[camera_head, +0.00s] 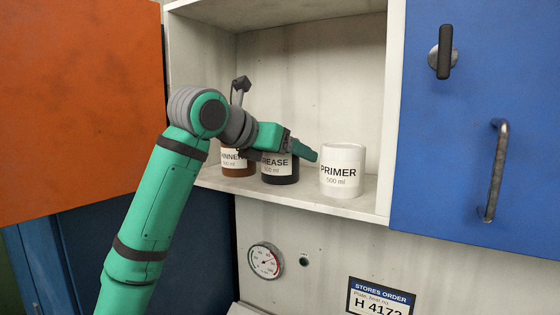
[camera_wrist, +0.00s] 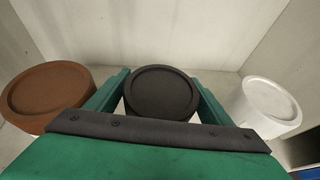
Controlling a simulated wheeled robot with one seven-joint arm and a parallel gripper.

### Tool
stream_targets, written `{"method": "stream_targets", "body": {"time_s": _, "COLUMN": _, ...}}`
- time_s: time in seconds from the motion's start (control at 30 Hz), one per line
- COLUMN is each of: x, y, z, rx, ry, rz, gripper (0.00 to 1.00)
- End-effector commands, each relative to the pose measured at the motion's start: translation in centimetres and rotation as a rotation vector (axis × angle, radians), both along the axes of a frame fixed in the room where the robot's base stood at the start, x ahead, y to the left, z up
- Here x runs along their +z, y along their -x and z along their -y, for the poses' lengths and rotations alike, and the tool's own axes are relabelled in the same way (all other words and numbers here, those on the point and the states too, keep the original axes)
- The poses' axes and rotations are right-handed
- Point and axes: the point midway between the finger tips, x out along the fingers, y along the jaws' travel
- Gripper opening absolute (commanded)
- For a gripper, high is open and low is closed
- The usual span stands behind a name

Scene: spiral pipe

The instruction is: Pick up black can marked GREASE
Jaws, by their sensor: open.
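The black can marked GREASE (camera_head: 281,169) stands upright on the cabinet shelf, between two other cans. Part of its label is hidden behind my gripper in the head view. My gripper (camera_head: 308,152) is at the can's upper part, with its fingers open. In the wrist view the black can (camera_wrist: 161,92) sits between the two green fingers of my gripper (camera_wrist: 160,85), one on each side. I cannot tell whether either finger touches the can.
A brown can (camera_head: 238,167), its label partly hidden, stands close on the left. A white PRIMER can (camera_head: 342,170) stands on the right. The shelf (camera_head: 310,195) has side walls, with an orange door (camera_head: 80,110) left and a blue door (camera_head: 475,100) right.

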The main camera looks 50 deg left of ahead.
Motion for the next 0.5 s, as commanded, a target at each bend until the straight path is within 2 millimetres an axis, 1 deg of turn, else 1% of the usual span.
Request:
{"method": "stream_targets", "body": {"time_s": 0.07, "x": -0.26, "y": -0.56, "z": -0.09, "rx": -0.001, "ry": 0.001, "rz": 0.0, "gripper": 0.74}}
{"method": "stream_targets", "body": {"time_s": 0.27, "x": -0.29, "y": -0.61, "z": -0.15, "rx": 0.001, "ry": 0.001, "rz": 0.0, "gripper": 0.74}}
{"method": "stream_targets", "body": {"time_s": 0.37, "x": -0.29, "y": -0.6, "z": -0.14, "rx": 0.001, "ry": 0.0, "rz": 0.0, "gripper": 0.53}}
{"method": "stream_targets", "body": {"time_s": 0.4, "x": -0.29, "y": -0.6, "z": -0.14, "rx": 0.001, "ry": 0.0, "rz": 0.0, "gripper": 0.43}}
{"method": "stream_targets", "body": {"time_s": 0.47, "x": -0.28, "y": -0.59, "z": -0.14, "rx": 0.001, "ry": 0.0, "rz": 0.0, "gripper": 0.29}}
{"method": "stream_targets", "body": {"time_s": 0.5, "x": -0.16, "y": -0.57, "z": -0.11, "rx": 0.001, "ry": -0.001, "rz": 0.002, "gripper": 0.24}}
